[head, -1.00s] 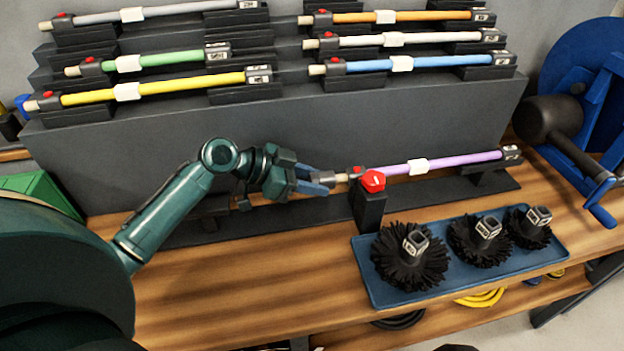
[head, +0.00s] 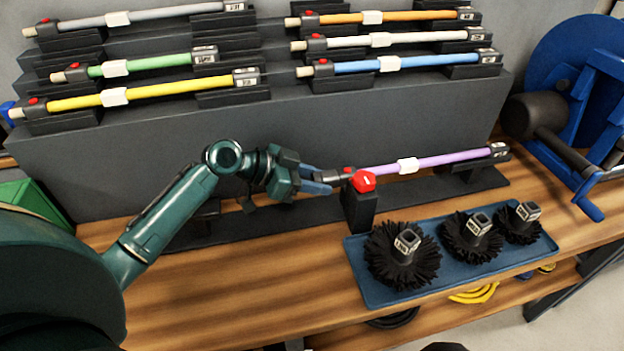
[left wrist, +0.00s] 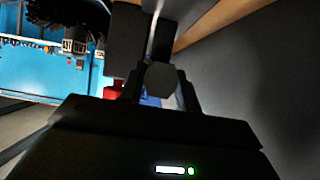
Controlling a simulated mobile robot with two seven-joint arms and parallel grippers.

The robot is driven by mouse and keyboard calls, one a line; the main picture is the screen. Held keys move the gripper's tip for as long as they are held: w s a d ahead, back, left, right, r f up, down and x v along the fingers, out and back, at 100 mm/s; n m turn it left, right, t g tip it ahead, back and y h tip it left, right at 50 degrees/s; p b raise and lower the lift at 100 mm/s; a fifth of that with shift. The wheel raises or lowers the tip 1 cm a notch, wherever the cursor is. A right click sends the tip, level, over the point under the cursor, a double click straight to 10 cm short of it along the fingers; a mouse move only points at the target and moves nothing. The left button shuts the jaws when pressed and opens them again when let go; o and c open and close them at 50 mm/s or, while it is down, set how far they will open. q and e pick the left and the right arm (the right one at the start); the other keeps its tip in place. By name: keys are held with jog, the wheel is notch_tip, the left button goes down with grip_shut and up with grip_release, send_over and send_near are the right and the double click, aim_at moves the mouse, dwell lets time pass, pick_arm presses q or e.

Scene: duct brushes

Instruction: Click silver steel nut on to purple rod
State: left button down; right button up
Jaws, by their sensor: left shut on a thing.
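The purple rod (head: 450,160) lies level on a low black stand along the bench. Its left end carries a dark fitting with a red button, partly behind a red knob. My left gripper (head: 322,184) is at that left end, its blue-grey fingers shut on a small dark grey piece, which I take for the steel nut (head: 337,176). The nut meets the fitting in line with the rod, with no pale tip showing between. Whether it is clicked home I cannot tell. In the left wrist view a grey blunt shape (left wrist: 160,80) shows between dark parts, unclear. My right gripper is out of view.
A red knob on a black post (head: 362,190) stands close to the gripper. A blue tray (head: 375,290) with black brushes is in front. Coloured rods, such as the yellow one (head: 180,92), lie on the stepped rack behind. A blue reel (head: 570,75) is at right.

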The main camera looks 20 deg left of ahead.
pick_arm(q)
jog(key=c, duration=0.9)
grip_release()
jog(key=p+v, duration=0.2)
jog(key=v, duration=1.1)
jog(key=shift+s+a+r+p, duration=0.1)
jog(key=shift+p, duration=0.25)
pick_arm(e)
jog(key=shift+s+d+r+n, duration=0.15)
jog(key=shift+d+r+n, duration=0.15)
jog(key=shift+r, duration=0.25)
